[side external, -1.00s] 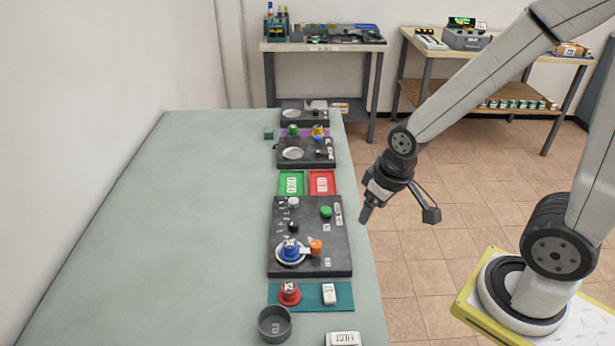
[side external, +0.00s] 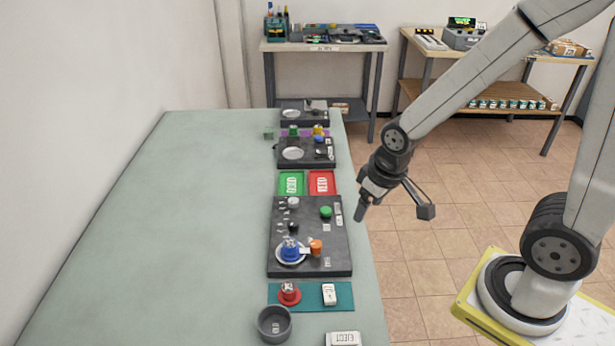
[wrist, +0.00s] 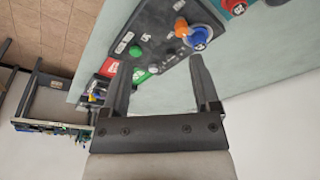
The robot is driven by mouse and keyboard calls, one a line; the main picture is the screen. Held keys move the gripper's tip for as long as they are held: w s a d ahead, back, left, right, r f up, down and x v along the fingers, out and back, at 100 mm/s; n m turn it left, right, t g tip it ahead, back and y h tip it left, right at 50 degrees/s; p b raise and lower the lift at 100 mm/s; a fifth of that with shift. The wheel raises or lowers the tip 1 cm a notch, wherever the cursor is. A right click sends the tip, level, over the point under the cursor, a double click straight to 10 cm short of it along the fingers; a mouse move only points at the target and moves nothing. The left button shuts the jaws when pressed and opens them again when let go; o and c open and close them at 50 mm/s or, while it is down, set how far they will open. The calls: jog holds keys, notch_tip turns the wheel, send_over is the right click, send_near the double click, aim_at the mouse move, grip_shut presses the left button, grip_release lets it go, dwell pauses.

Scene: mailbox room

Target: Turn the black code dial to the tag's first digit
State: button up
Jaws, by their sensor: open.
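A dark grey panel (side external: 300,262) lies on the table, carrying a small black dial (side external: 293,227) on its left half. The dial's digits are too small to read. On the same panel are a green button (side external: 326,211), a white knob (side external: 293,202), a blue knob (side external: 290,250) on a white round plate and an orange piece (side external: 316,246) beside it. I cannot tell which label is the tag. My gripper (side external: 361,212) is open and empty, to the right of the panel and apart from it. In the wrist view the panel (wrist: 150,30) lies beyond the open fingers (wrist: 158,72).
Green (side external: 291,183) and red (side external: 322,182) trays lie behind the panel, with another dark panel (side external: 306,161) further back. In front are a teal mat (side external: 312,303) with a red knob (side external: 289,293) and a grey cup (side external: 274,325). The table's left side is clear.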

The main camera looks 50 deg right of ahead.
jog(key=w+f+n+g, duration=0.1)
jog(key=w+f+n, duration=0.1)
jog(key=w, duration=0.8)
jog(key=n+g, duration=0.1)
jog(key=n, duration=0.1)
send_near(293, 222)
jog(key=shift+s+f, duration=0.2)
jog(key=shift+w+f+g, duration=0.3)
jog(key=shift+w+f, duration=0.15)
jog(key=shift+f, duration=0.15)
jog(key=shift+f, duration=3.75)
grip_shut()
